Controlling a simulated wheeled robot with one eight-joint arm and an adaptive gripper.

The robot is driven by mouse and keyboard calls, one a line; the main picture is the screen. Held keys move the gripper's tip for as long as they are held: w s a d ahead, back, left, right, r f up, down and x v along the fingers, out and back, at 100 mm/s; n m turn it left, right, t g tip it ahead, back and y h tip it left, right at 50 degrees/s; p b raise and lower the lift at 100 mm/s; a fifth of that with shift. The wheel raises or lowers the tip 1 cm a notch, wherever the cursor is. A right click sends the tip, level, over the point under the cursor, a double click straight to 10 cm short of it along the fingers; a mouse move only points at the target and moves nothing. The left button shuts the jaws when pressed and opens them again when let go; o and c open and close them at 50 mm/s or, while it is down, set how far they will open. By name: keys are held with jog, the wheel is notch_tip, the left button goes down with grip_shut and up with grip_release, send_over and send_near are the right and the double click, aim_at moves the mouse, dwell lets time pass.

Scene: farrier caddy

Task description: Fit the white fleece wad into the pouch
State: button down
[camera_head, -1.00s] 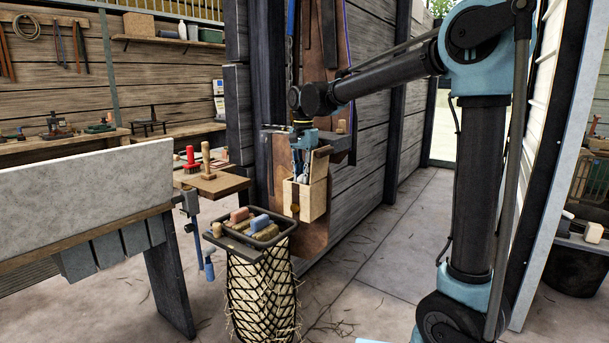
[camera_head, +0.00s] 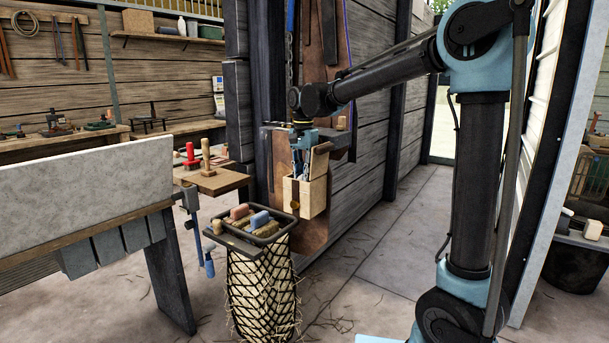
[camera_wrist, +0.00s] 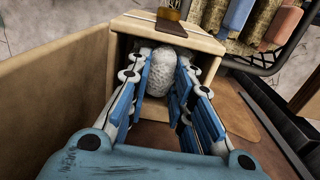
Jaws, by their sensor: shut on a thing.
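The white fleece wad (camera_wrist: 160,72) is a pale, rough, rounded lump between my gripper's blue fingers in the wrist view. My gripper (camera_wrist: 158,88) is shut on it, with a finger on each side. The wad and fingertips are at the mouth of the pouch (camera_wrist: 168,30), a light tan box shape with a dark strap and brass piece on its front. In the head view the pouch (camera_head: 305,196) hangs by the dark post, with my gripper (camera_head: 301,170) pointing down into its top. The wad is hidden there. I cannot tell how deep it sits.
A tan flap or board (camera_wrist: 50,98) rises close to my gripper on the left in the wrist view. A net-sided holder (camera_head: 262,285) with several brushes in its top tray stands just in front of the pouch. A small wooden shelf (camera_head: 214,182) is to the left.

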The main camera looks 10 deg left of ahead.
jog(key=shift+f, duration=0.15)
dwell(0.3)
jog(key=c, duration=1.3)
grip_release()
jog(key=shift+c, duration=0.2)
notch_tip(320, 180, up, 12)
